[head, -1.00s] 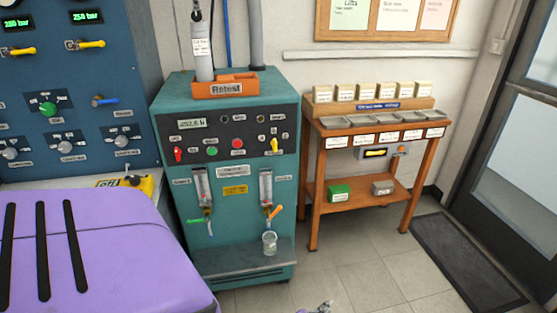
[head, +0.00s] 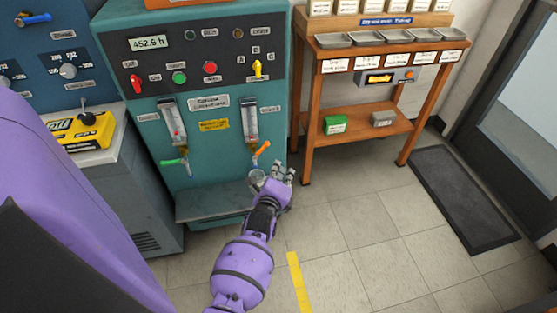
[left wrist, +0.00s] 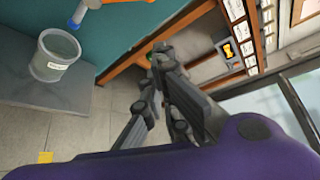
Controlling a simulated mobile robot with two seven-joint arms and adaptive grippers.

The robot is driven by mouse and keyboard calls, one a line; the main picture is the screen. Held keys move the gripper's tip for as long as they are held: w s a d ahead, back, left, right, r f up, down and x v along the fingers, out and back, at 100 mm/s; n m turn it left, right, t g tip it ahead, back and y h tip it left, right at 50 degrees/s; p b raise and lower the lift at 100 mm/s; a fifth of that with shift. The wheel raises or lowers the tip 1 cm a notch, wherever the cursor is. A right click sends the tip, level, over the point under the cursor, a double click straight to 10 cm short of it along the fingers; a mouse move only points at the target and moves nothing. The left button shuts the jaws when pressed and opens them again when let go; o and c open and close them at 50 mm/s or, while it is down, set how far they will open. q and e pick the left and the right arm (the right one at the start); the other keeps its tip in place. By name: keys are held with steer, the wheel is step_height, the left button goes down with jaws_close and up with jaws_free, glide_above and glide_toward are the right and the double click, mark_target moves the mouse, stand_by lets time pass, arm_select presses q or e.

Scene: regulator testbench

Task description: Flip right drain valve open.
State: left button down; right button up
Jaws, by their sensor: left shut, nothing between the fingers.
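The right drain valve has an orange handle (head: 263,148), tilted up to the right, below the right flow tube (head: 250,124) on the teal bench (head: 205,185). A clear beaker (head: 257,178) stands under it on the grey ledge, partly hidden by my left gripper (head: 281,172). My left gripper is shut and empty, below and right of the orange handle. In the left wrist view, the shut fingers (left wrist: 156,62) are to the right of the beaker (left wrist: 57,55). An orange handle and blue nozzle (left wrist: 77,17) show at the top left. My right gripper is not in view.
A green drain handle (head: 173,161) is on the left flow tube. A wooden stand (head: 305,150) with trays is close on the right. A yellow case (head: 82,130) lies on the left cabinet. Tiled floor in front is free.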

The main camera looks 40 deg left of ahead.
mark_target(261, 150)
arm_select(q)
steer(key=w+a, duration=0.4)
steer(key=a, duration=0.1)
steer(key=shift+w+a, duration=0.4)
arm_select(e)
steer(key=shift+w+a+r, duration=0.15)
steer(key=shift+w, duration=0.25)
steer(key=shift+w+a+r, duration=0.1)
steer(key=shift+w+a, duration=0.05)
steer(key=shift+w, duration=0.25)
